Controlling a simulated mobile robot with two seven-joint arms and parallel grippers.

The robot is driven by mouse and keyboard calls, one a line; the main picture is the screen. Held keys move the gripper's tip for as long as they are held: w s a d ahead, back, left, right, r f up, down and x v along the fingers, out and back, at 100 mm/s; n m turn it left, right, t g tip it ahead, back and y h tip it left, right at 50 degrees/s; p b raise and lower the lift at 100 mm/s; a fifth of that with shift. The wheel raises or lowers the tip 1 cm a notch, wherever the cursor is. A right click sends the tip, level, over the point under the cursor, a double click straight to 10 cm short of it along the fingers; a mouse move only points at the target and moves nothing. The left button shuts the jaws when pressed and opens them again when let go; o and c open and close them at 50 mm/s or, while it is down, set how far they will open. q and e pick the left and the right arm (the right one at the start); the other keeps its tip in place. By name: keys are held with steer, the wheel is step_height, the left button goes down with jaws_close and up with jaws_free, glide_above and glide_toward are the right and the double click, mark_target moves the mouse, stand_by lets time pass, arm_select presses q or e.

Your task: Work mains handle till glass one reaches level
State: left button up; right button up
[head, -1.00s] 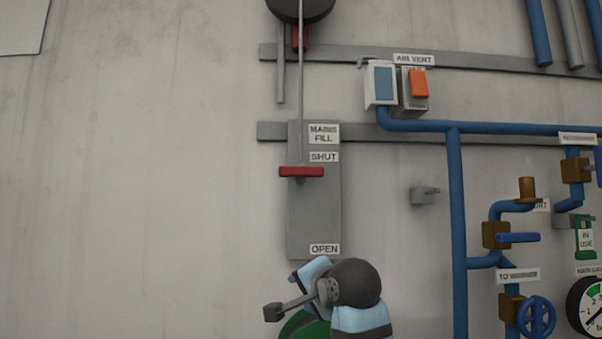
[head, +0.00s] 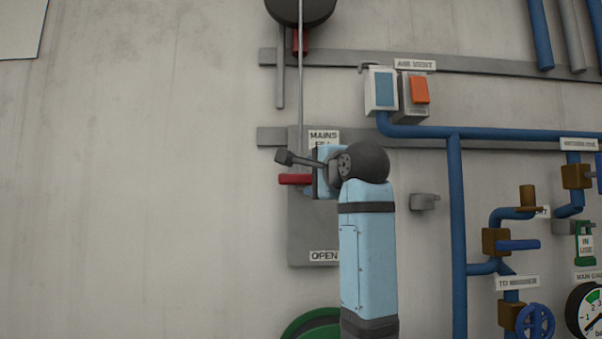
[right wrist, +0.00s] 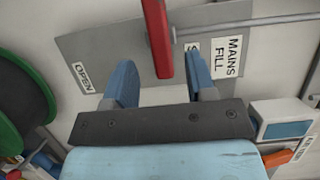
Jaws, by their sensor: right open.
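The red mains fill handle (head: 294,179) hangs on its rod in front of a grey plate (head: 313,228), near the plate's upper part. The SHUT label is hidden behind my arm in the head view; the OPEN label (head: 324,256) shows below. My right gripper (head: 318,180) is at the handle's right end. In the right wrist view my right gripper (right wrist: 160,82) is open, and the red handle (right wrist: 158,40) reaches in between its two blue fingers, closer to the right one. No grip on it shows. A sight glass with a blue front (head: 382,86) is at upper right.
An orange switch (head: 419,90) sits beside the blue-fronted glass, under the AIR VENT label. Blue pipes (head: 456,220), valves and a gauge (head: 590,307) fill the right side. A green round thing (head: 312,325) is below the plate.

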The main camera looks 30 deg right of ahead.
mark_target(304, 178)
steer(key=w+p, duration=0.1)
steer(key=w, duration=0.4)
steer(key=shift+w+d+r+p, duration=0.1)
steer(key=shift+w+d+p, duration=0.05)
steer(key=shift+w+p, duration=0.2)
steer(key=shift+w, duration=0.35)
arm_select(q)
steer(key=shift+s+r+n, duration=0.1)
steer(key=shift+r+n, duration=0.2)
steer(key=shift+r, duration=0.2)
arm_select(e)
jaws_close()
step_height(304, 178, down, 4)
steer(key=shift+r+b, duration=0.1)
steer(key=shift+b, duration=0.8)
jaws_free()
arm_select(q)
steer(key=shift+s+a+f, duration=0.1)
steer(key=shift+s+f, duration=0.05)
steer(key=shift+f, duration=0.3)
